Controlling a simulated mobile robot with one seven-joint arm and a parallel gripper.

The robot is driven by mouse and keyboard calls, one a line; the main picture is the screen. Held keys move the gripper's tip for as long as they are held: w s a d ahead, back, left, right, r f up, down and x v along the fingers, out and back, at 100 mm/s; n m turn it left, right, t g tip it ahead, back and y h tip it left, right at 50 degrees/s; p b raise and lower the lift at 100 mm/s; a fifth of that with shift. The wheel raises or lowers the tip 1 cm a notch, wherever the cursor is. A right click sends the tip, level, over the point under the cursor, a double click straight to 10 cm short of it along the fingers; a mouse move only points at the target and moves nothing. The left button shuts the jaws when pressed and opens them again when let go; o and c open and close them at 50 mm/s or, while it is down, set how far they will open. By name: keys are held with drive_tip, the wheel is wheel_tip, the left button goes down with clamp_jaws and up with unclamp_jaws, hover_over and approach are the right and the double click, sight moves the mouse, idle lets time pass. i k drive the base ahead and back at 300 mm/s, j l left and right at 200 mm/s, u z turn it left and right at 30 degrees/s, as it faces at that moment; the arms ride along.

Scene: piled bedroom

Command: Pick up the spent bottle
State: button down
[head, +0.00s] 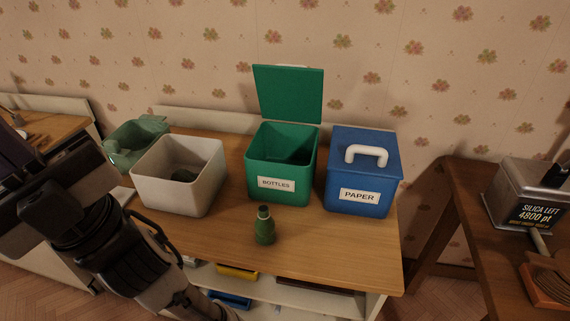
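A small dark green bottle (264,230) with a paler top stands upright near the front of the wooden tabletop (330,255). It is in front of the green bin labelled BOTTLES (258,194) and apart from it. Nothing touches or covers the bottle. My arm comes in at the left and runs down to the bottom edge, to the left of the bottle. The fingertips of my gripper do not show.
The green bin's lid (289,92) stands open. The blue bin labelled PAPER (358,205) is closed. A whitish open box (165,192) holds a dark object (184,175). A pale green container (128,140) stands behind it. A silica machine (525,198) stands on the right table.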

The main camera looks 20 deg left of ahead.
sight(265, 224)
drive_tip(key=i+l+u, duration=0.25)
drive_tip(key=l+u, duration=0.25)
drive_tip(key=l, duration=0.2)
drive_tip(key=i+l+u, duration=0.25)
drive_tip(key=l, duration=0.2)
drive_tip(key=k+j, duration=0.05)
